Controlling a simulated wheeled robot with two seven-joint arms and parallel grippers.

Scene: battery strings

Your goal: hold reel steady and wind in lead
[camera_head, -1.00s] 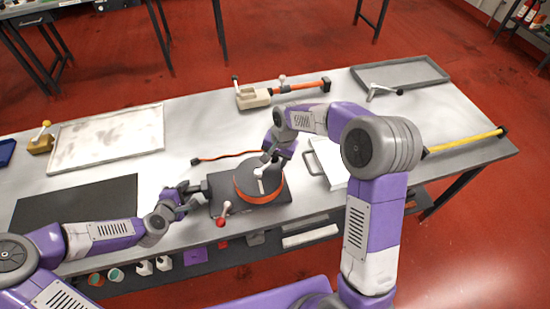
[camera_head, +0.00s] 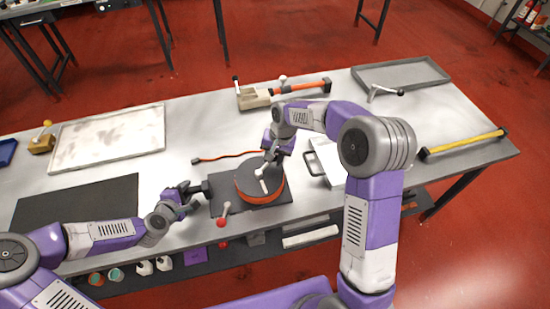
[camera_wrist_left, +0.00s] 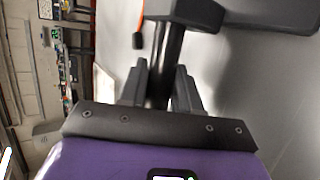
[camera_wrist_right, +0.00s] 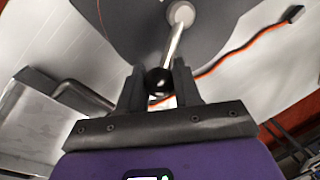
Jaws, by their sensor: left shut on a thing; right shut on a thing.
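The reel (camera_head: 246,192) is a dark-topped drum with an orange rim, on a dark base plate (camera_head: 222,208) near the bench's front edge. My left gripper (camera_head: 197,188) is shut on the dark bar (camera_wrist_left: 167,60) at the base's left side; this bar also fills its jaws in the left wrist view. My right gripper (camera_head: 268,157) is above the reel, shut on the black knob (camera_wrist_right: 158,82) of the metal crank (camera_wrist_right: 174,42). The orange and black lead (camera_head: 225,156) runs from behind the reel to a black tip lying on the bench at left.
A lever with a red ball (camera_head: 222,222) stands in front of the reel. A dark mat (camera_head: 75,205) and pale tray (camera_head: 108,140) lie at left. A white case (camera_head: 328,160) is close right of my right gripper. A beige clamp tool (camera_head: 253,100) lies behind.

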